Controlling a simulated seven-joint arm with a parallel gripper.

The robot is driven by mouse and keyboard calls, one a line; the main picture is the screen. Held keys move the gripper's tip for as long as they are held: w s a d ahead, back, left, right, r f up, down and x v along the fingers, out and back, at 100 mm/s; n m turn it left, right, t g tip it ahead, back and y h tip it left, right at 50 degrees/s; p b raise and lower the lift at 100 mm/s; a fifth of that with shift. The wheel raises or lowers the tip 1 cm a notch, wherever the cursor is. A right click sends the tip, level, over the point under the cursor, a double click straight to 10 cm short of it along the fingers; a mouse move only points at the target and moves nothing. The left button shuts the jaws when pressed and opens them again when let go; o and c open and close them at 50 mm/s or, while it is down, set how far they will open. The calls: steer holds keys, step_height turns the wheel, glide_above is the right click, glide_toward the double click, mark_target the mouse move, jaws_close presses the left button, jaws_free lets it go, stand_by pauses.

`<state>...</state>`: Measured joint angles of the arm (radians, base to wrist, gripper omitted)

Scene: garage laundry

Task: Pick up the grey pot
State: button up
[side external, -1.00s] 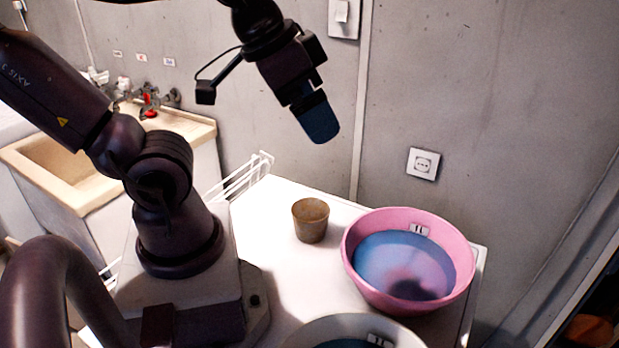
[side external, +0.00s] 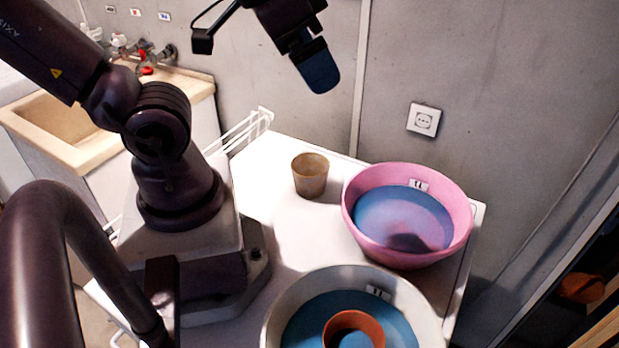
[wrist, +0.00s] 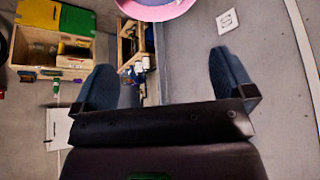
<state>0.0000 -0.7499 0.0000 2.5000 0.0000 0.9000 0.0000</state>
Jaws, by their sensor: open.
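A small tapered pot (side external: 310,178), grey-brown, stands upright on the white worktop (side external: 268,180) in the side view. An orange-brown round pot (side external: 338,322) sits inside the white basin at the bottom of that view. My gripper (side external: 320,78) is high above the worktop, above the grey-brown pot in the picture and apart from it. In the wrist view, my gripper (wrist: 164,75) has its two blue-grey fingers wide apart with nothing between them. Neither pot shows in the wrist view.
A pink basin (side external: 462,205) with blue inside stands right of the grey-brown pot. The white basin (side external: 275,318) stands in front. A wire rack (side external: 240,135) and sink (side external: 60,135) lie left. The wall with a socket (side external: 423,119) is behind.

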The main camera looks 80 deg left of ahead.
stand_by(0.5)
steer(key=m+g, duration=0.6)
steer(key=m, duration=0.7)
glide_above(310, 174)
steer(key=s+d, duration=0.1)
steer(key=d, duration=0.1)
step_height(310, 174, down, 20)
steer(key=shift+m, duration=0.3)
steer(key=f, duration=0.7)
steer(key=shift+d+f, duration=0.2)
steer(key=shift+w+d+f, duration=0.1)
steer(key=shift+d+f, duration=0.05)
steer(key=shift+f, duration=1.2)
steer(key=shift+d+f, duration=0.1)
steer(key=shift+f, duration=1.25)
steer(key=c, duration=0.7)
